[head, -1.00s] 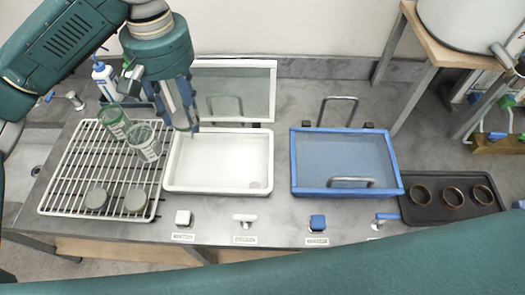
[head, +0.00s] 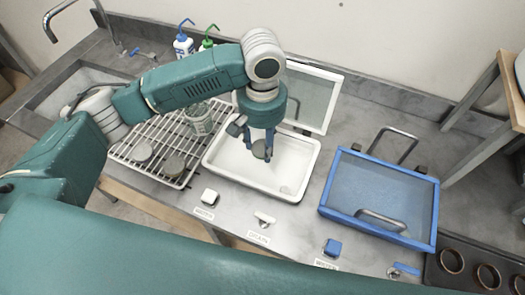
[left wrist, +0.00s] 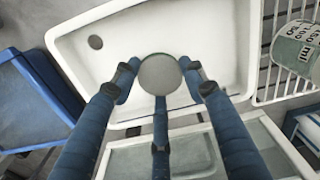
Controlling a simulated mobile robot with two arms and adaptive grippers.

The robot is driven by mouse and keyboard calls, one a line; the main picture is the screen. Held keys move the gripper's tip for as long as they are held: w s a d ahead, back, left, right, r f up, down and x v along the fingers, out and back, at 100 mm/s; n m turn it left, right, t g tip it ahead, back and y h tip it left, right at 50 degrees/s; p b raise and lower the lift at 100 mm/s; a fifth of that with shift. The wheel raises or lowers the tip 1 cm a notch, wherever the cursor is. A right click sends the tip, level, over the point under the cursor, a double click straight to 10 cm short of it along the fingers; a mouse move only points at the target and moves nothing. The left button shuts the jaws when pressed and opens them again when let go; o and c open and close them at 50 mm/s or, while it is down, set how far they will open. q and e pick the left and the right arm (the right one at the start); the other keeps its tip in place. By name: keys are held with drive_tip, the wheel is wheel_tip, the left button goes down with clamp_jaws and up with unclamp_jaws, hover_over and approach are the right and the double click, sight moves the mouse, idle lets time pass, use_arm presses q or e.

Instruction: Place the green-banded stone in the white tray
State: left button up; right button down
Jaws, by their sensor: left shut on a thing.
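My left gripper (head: 262,143) points down over the white tray (head: 233,163), its fingers shut on a small round grey stone (head: 261,151). In the left wrist view the stone (left wrist: 160,74) sits between the blue fingers, with the white tray (left wrist: 215,50) beneath it. I cannot tell whether the stone touches the floor. My right gripper is not in view.
Two grey stones (head: 174,166) lie on the white wire rack (head: 150,178) left of the tray, with a glass beaker (head: 199,121) there. A blue-framed tray (head: 375,195) with its lid closed stands to the right. Labelled knobs (head: 210,196) line the front edge.

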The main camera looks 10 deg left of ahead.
sight(262, 161)
use_arm(q)
drive_tip(key=shift+f, duration=0.35)
wheel_tip(262, 161, down, 4)
drive_tip(key=shift+f, duration=0.15)
drive_tip(key=shift+p, duration=0.3)
drive_tip(key=o, duration=1.2)
drive_tip(key=shift+f, duration=0.1)
